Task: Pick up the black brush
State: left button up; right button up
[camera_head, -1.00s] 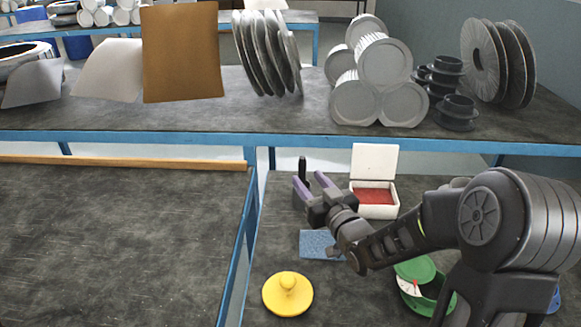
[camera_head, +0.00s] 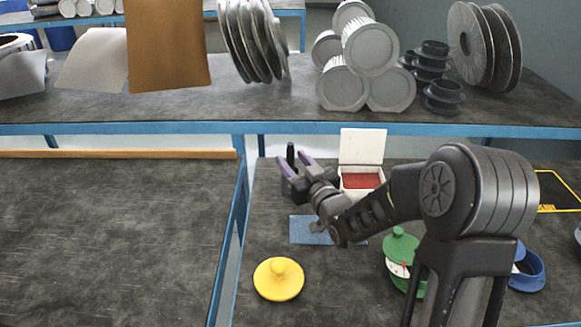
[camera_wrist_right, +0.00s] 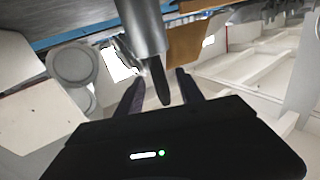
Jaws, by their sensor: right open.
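The black brush (camera_head: 290,153) shows in the head view as a short, dark upright stick at the back of the right-hand bench. My right gripper (camera_head: 293,163) is open, with its purple fingers pointing away from me and one on each side of the stick. In the right wrist view, a black tip (camera_wrist_right: 158,80) below a grey cylinder shows between the two open fingers (camera_wrist_right: 160,90). I cannot tell whether either finger touches it. The brush's lower part is hidden by the gripper. My left gripper is not in view.
An open white box (camera_head: 361,146) with red contents stands right of the gripper. A blue pad (camera_head: 308,230) lies under the arm. A yellow lid (camera_head: 279,280), a green container (camera_head: 400,245) and a blue ring (camera_head: 527,270) are nearer. The left bench (camera_head: 110,240) is clear.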

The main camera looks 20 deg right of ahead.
jog(key=w, duration=0.4)
jog(key=shift+w+f, duration=0.2)
jog(key=shift+w, duration=0.2)
jog(key=shift+a, duration=0.1)
grip_shut()
dwell(0.4)
